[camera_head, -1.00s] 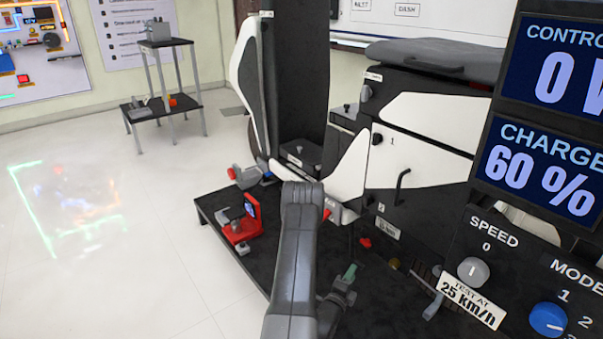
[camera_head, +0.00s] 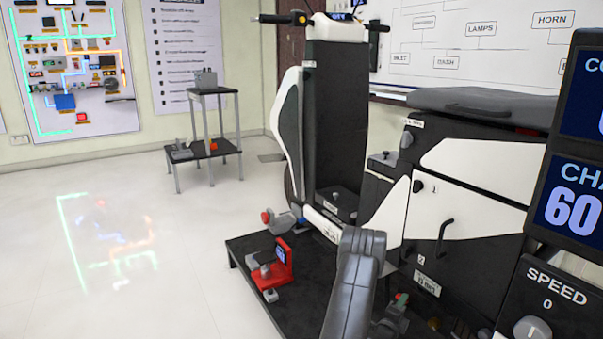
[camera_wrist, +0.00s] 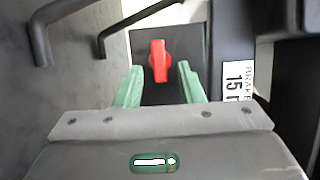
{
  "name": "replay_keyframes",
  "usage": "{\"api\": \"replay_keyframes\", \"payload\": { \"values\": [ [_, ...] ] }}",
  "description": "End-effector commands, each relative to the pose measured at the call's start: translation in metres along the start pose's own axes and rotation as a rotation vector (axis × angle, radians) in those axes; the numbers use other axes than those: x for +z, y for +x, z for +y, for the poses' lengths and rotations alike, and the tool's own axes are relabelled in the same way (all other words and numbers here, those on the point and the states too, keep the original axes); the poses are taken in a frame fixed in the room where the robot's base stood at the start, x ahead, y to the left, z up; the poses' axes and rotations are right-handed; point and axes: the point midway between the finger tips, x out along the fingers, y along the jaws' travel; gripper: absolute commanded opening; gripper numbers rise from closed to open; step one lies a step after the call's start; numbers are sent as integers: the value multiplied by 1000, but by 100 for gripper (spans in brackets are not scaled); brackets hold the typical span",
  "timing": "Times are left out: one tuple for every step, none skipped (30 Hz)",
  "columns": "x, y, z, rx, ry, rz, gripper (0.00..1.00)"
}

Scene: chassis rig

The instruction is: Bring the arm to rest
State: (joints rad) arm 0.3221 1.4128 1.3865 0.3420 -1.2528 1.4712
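My arm (camera_head: 356,280) rises from the bottom of the head view, bends at a grey joint and comes down on its right side. My gripper (camera_wrist: 158,86) shows in the wrist view with two green fingers spread apart and nothing held between them. A red knob or lever (camera_wrist: 159,60) on a dark surface lies beyond the fingertips, in the gap between them as seen from the wrist. In the head view the gripper end is small and partly hidden behind my arm, near the black platform beside the white-and-black scooter chassis (camera_head: 470,195).
A black platform (camera_head: 240,250) carries a red stand (camera_head: 284,268) left of my arm. Display and control panels (camera_head: 560,215) stand close on the right. A brake label (camera_wrist: 236,80) and dark handles (camera_wrist: 40,45) are near the gripper. Open floor lies left.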

Motion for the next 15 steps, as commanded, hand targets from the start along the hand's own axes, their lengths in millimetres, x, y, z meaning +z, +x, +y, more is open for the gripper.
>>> {"api": "replay_keyframes", "payload": {
  "values": [
    [0, 0, 0, 3, -6, 0, 35],
    [0, 0, 0, 4, -8, 0, 35],
    [0, 0, 0, 4, -9, 0, 35],
    [0, -1, 0, 5, -9, 0, 35],
    [0, -1, 0, 5, -9, 0, 35],
    [0, -1, 0, 4, -9, 0, 35],
    [0, -1, 0, 4, -9, 0, 35],
    [0, -1, 0, 4, -9, 0, 35],
    [0, -1, 0, 4, -9, 0, 35],
    [0, -1, 0, 4, -9, 0, 35],
    [0, -1, 0, 4, -8, 0, 35],
    [0, -3, 0, 4, -7, 0, 35],
    [0, -4, 0, 3, -5, 0, 35],
    [0, -6, 0, 2, -1, 0, 35],
    [0, -10, 0, 3, 1, 0, 35]
  ]
}}
